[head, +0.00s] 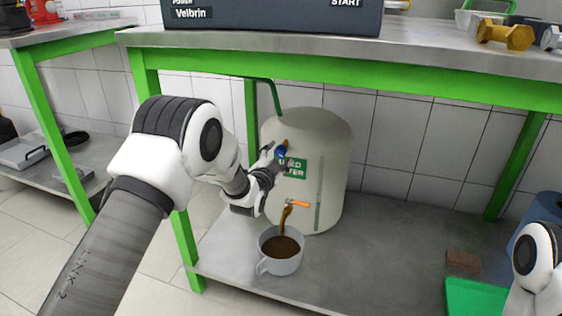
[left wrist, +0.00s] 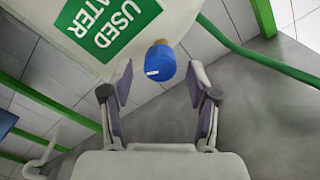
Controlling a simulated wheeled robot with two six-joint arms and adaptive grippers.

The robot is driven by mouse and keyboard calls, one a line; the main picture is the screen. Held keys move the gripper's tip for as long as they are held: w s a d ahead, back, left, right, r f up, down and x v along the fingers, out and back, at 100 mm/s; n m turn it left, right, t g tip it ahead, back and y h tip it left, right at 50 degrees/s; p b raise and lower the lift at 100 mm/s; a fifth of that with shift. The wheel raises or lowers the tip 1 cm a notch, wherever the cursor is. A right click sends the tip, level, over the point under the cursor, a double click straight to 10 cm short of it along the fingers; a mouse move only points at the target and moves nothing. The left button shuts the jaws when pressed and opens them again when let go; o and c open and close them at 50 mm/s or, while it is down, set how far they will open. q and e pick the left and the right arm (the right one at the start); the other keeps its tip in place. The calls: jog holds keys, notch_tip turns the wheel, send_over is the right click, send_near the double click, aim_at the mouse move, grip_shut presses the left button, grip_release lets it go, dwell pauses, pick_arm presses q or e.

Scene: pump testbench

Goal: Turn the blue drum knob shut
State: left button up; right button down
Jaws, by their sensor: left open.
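A pale drum (head: 333,150) with a green "USED WATER" label stands on the grey shelf under the bench. The blue knob (head: 281,152) sits on a brass stem on the drum's side. In the left wrist view the blue knob (left wrist: 161,62), with a white mark, lies ahead of and between the fingertips. My left gripper (head: 278,158) is open beside the drum, and its fingers also show in the left wrist view (left wrist: 159,82). I cannot tell whether a finger touches the knob. My right gripper is out of view.
A green pipe (head: 272,92) enters the drum's top. The green bench frame (head: 400,80) is above. A brown block (head: 463,261) and a green tray (head: 470,298) lie right.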

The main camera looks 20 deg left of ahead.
pick_arm(q)
jog(key=shift+w+f, duration=0.2)
jog(key=shift+w, duration=0.55)
jog(key=shift+w+r+b, duration=0.15)
jog(key=shift+w+b, duration=0.15)
jog(key=shift+w, duration=0.15)
grip_shut()
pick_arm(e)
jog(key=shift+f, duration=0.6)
pick_arm(q)
jog(key=shift+r, duration=0.1)
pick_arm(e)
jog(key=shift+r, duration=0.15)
